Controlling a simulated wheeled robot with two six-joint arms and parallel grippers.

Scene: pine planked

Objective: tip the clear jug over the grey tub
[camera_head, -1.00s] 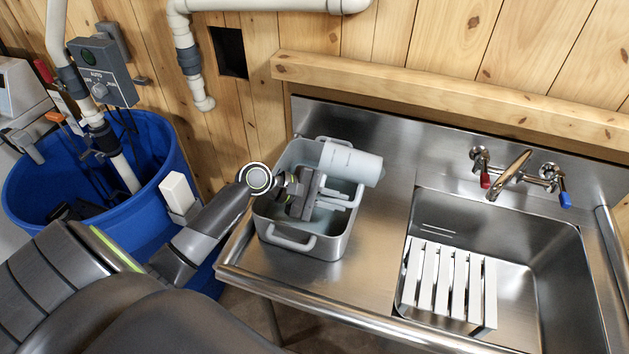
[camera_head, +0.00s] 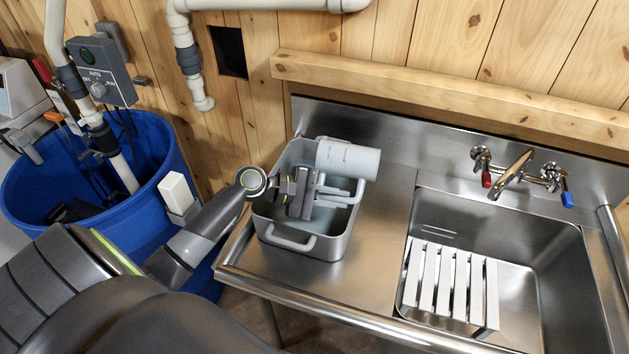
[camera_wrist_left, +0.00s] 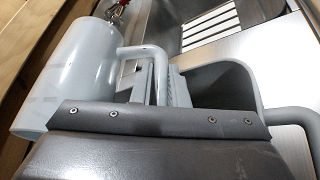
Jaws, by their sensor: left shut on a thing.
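The clear jug (camera_head: 347,160) looks pale blue-grey and lies tipped nearly on its side above the back of the grey tub (camera_head: 298,242). My left gripper (camera_head: 325,193) is over the tub, shut on the jug's handle. In the left wrist view the jug (camera_wrist_left: 75,75) is at the left with its handle running to the gripper (camera_wrist_left: 150,85). The tub's wall (camera_wrist_left: 240,85) shows behind the gripper. The tub stands on the steel drainboard, and my gripper hides part of its inside. My right gripper is not in view.
A steel sink (camera_head: 560,270) with a white slatted rack (camera_head: 450,285) is at the right, under a faucet (camera_head: 515,172). A blue barrel (camera_head: 150,215) stands left of the drainboard (camera_head: 375,250). The drainboard between tub and sink is clear.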

